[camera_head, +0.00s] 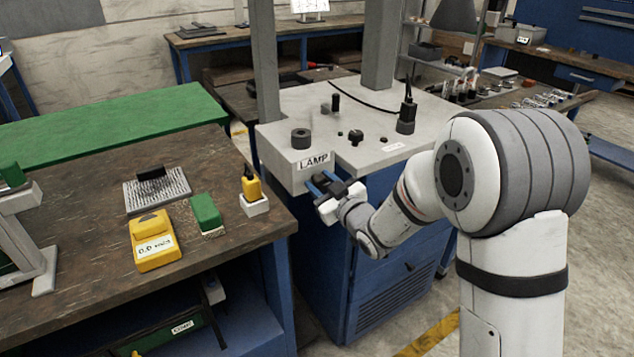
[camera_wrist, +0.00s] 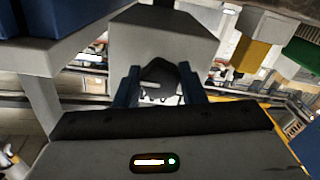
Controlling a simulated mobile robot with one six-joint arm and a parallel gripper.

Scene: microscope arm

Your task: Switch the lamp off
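The grey lamp box (camera_head: 290,174) has a "LAMP" label (camera_head: 314,161) on its front edge and a dark round knob (camera_head: 301,138) on top. My gripper (camera_head: 320,182) is just below the label, close to the front face of the box. Its two blue fingers stand apart. In the wrist view, my gripper (camera_wrist: 161,78) has a dark rounded part (camera_wrist: 180,76) between the fingers, in front of a grey block (camera_wrist: 165,38). I cannot tell whether the fingers touch it or whether it is the lamp's switch. No lamp light is clearly visible.
The grey top carries a dark plug-like piece (camera_head: 407,112) with a cable, and small knobs. Two grey posts rise from it above a blue cabinet (camera_head: 330,250). At left, a wooden bench (camera_head: 90,205) holds a yellow meter (camera_head: 154,240), a green block (camera_head: 206,213) and a yellow-handled tool (camera_head: 251,184).

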